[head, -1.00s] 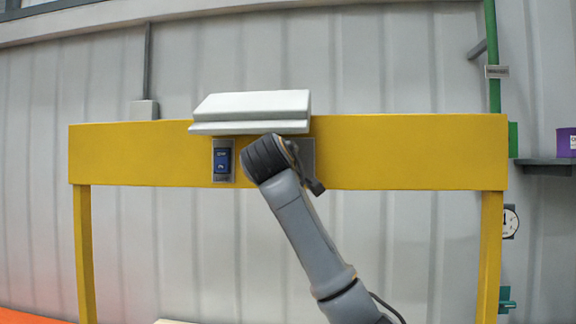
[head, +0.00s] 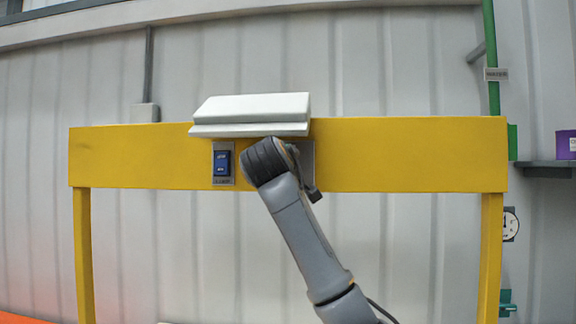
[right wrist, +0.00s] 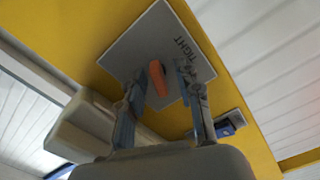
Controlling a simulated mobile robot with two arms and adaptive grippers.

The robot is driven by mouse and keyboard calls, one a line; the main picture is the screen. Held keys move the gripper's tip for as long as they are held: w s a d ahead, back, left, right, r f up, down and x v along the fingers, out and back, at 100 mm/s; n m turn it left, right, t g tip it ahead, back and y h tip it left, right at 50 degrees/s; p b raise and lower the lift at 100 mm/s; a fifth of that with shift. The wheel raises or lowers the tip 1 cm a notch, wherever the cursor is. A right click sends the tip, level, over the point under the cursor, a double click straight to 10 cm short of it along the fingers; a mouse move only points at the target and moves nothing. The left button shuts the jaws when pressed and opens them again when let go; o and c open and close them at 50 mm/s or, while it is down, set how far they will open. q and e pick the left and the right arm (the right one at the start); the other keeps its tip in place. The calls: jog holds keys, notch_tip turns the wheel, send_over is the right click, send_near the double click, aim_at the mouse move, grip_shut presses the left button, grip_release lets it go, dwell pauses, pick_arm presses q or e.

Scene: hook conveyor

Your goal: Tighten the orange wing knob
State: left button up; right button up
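The orange wing knob (right wrist: 158,78) sits on a grey plate (right wrist: 128,50) marked "TIGHT", on the yellow beam. In the right wrist view it lies between the two fingers of my right gripper (right wrist: 160,74). The fingers are spread, with a visible gap on each side of the knob. In the head view my right arm's wrist covers the knob and most of its plate (head: 308,160); the fingers are hidden there. My left gripper is in neither current view.
A light grey hood (head: 250,113) juts out from the yellow beam (head: 410,154) just above my wrist. A blue switch (head: 222,163) is left of the wrist. A purple box (head: 566,144) stands on a shelf at the right edge.

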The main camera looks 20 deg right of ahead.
jog(key=v, duration=1.2)
